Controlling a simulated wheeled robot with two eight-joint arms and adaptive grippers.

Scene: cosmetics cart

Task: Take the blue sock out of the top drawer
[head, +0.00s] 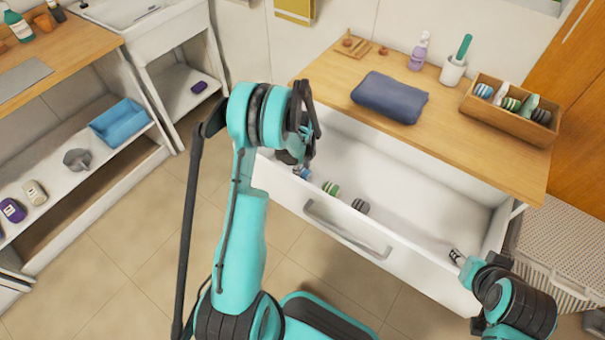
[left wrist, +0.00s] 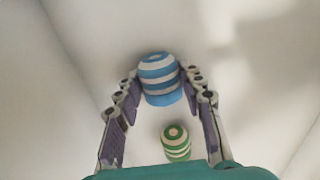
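The blue and white striped sock (left wrist: 160,78) is rolled up and sits between the fingertips of my left gripper (left wrist: 160,80), which press on its two sides. In the head view the left gripper (head: 304,162) reaches into the left end of the open white top drawer (head: 410,200), and only a little of the blue sock (head: 303,173) shows below it. A green striped sock (head: 331,188) lies just beside it, and also shows in the left wrist view (left wrist: 176,143). My right gripper (head: 457,256) is at the drawer's front right corner; its opening is unclear.
A dark grey rolled sock (head: 360,206) lies in the drawer. The right part of the drawer is bare. On the wooden top (head: 440,130) are a folded blue towel (head: 390,97), a cup (head: 453,71), a purple bottle (head: 419,52) and a wooden box (head: 508,112) with several rolled socks.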

